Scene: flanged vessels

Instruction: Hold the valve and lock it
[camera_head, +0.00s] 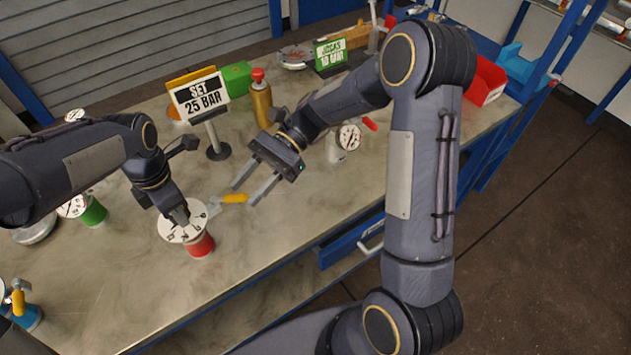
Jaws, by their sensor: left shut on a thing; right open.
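The valve with a white round dial (170,233) and a red body (201,245) stands upright near the table's front edge. A yellow lever handle (235,198) sticks out from its right side. My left gripper (180,217) comes down over the dial and is shut on the valve; its fingers hide the dial's middle. My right gripper (243,195) is open, its two fingertips on either side of the yellow handle. I cannot tell whether they touch it.
A "SET 25 BAR" sign (200,95) stands behind the valve. A gold bottle (261,105), a gauge with a red handle (348,138) and a green sign (330,54) stand further back. A green-bodied gauge (94,213) and a blue valve (27,318) are at left. Bare tabletop lies in front.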

